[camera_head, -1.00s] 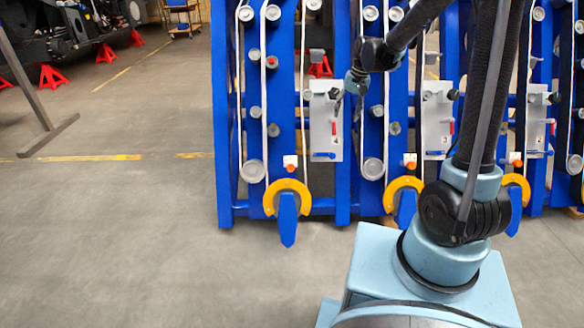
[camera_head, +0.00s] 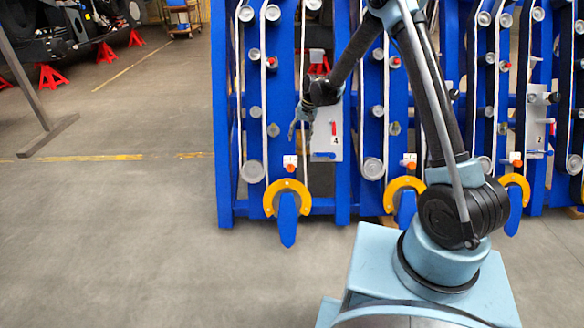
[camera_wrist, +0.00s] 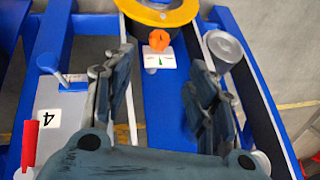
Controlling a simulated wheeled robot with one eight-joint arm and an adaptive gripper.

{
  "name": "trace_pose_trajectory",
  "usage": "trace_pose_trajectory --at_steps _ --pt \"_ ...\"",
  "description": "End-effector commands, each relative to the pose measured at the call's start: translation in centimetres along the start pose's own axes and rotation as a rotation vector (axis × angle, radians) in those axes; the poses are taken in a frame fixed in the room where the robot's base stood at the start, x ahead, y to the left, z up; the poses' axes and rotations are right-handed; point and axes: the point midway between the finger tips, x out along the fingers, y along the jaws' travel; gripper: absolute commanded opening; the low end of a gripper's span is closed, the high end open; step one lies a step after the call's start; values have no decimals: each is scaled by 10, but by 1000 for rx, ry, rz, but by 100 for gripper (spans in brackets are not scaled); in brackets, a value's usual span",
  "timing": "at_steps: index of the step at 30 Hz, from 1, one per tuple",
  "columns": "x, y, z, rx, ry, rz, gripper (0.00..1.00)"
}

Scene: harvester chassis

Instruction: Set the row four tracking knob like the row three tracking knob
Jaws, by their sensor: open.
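The orange knob (camera_head: 290,169) beside the panel (camera_head: 334,155) marked 4 sits on a white plate, above a yellow arc-shaped part. In the wrist view this orange knob (camera_wrist: 159,39) is beyond my fingertips, roughly between them, with a green mark on its white plate (camera_wrist: 160,60). Its exact angle is hard to tell. My gripper (camera_head: 298,135) is open and empty, pointing down just above the knob; its fingers (camera_wrist: 160,78) are spread apart and do not touch it. Another orange knob (camera_head: 410,160), one row to the right, is too small to read its setting; its panel is mostly hidden behind my arm.
Blue uprights (camera_head: 342,205) with silver rollers and white belts stand close on both sides. Yellow arcs (camera_head: 287,190) stick out below the knobs. A red handle (camera_wrist: 29,145) is on panel 4 in the wrist view.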

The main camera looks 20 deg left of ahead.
Motion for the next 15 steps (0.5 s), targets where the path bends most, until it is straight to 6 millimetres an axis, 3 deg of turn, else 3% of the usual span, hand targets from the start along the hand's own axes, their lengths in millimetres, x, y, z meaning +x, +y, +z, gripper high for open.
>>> trace_pose_trajectory --at_steps 15 --pt "71 0 0 0 0 0 52"
